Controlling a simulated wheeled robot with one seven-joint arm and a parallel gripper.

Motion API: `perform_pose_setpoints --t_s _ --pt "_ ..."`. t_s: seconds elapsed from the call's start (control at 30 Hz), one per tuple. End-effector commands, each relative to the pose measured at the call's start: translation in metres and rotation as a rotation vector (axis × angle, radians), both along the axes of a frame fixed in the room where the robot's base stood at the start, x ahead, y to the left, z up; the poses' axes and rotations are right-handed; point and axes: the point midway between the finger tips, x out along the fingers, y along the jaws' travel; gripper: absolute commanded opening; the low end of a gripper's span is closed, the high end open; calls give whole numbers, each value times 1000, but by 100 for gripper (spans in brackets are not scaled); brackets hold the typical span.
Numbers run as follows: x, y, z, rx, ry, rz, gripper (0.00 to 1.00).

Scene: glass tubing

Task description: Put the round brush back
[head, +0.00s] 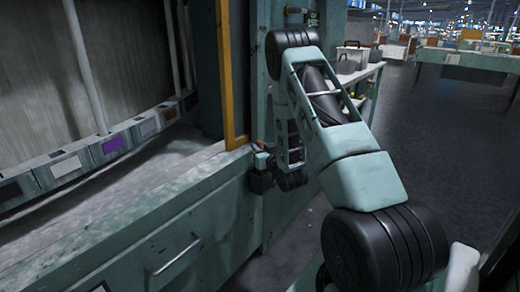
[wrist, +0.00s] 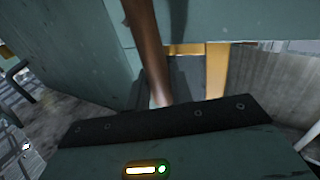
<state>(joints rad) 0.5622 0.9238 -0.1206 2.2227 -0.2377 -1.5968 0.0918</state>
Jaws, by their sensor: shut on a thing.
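My gripper (head: 262,168) is at the front edge of the teal cabinet, near the foot of its orange post. In the wrist view, my gripper (wrist: 165,118) shows as a teal body with a black edge, shut on a brown rod. This rod (wrist: 148,50) looks like the handle of the round brush and runs up out of the frame, slightly tilted. The brush head is not visible in either view, and the fingertips are mostly hidden. I cannot make out a holder or resting place for the brush.
The teal cabinet (head: 190,215) has a dusty ledge, a drawer handle and an orange post (head: 228,75) close to my gripper. A shelf unit (head: 365,85) with items stands behind my arm. The dark floor (head: 440,125) on the right is open.

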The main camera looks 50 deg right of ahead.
Motion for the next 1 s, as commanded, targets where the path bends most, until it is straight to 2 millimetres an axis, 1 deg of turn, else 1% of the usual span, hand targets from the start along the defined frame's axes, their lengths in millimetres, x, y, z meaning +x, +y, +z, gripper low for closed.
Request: perform_pose_setpoints --t_s 0.13,0.17,0.2,0.23,0.47,0.6,0.67,0.77,1.0 --pt "0 0 -5 0 0 0 0" --pt "0 0 -4 0 0 0 28" --pt "0 0 -3 0 1 0 39" --pt "0 0 -3 0 1 1 44" --pt "0 0 -3 0 1 1 44" --pt "0 0 3 0 0 1 44" --pt "-7 3 0 1 2 0 44" --pt "-23 10 0 3 4 0 44" --pt "-71 29 -2 4 6 -1 44"
